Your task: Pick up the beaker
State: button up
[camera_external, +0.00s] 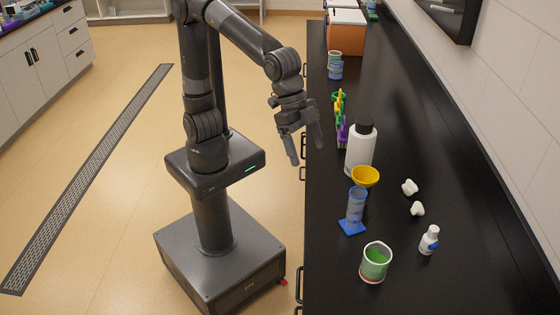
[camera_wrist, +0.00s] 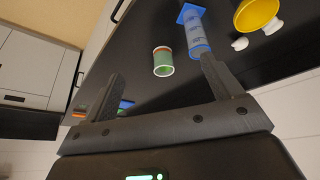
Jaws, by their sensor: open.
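The beaker (camera_external: 375,263) stands upright on the black bench at the front, with green contents and a pale rim. It also shows in the wrist view (camera_wrist: 163,62), small and between the fingers in the picture, but well beyond them. My gripper (camera_external: 306,152) is open and empty, with its fingers pointing down near the left edge of the bench. It is apart from the beaker, farther back along the bench. In the wrist view both fingers of the gripper (camera_wrist: 162,70) are spread wide with nothing held.
A blue graduated cylinder (camera_external: 356,205), a yellow funnel (camera_external: 365,177) and a white bottle (camera_external: 359,150) stand behind the beaker. A small bottle (camera_external: 429,240) and two white pieces (camera_external: 409,187) lie to the right. The bench (camera_external: 460,285) is clear at front right.

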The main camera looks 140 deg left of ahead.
jog(key=w+f, duration=0.5)
jog(key=w, duration=0.7)
jog(key=n+y, duration=0.1)
send_over(377, 261)
jog(key=s+d, duration=0.3)
jog(key=d, duration=0.1)
notch_tip(377, 261, down, 7)
jog(key=x, duration=1)
jog(key=shift+a+f, duration=0.15)
jog(key=shift+g, duration=0.3)
jog(key=shift+c, duration=0.4)
jog(key=c, duration=0.9)
jog(key=shift+c, duration=0.2)
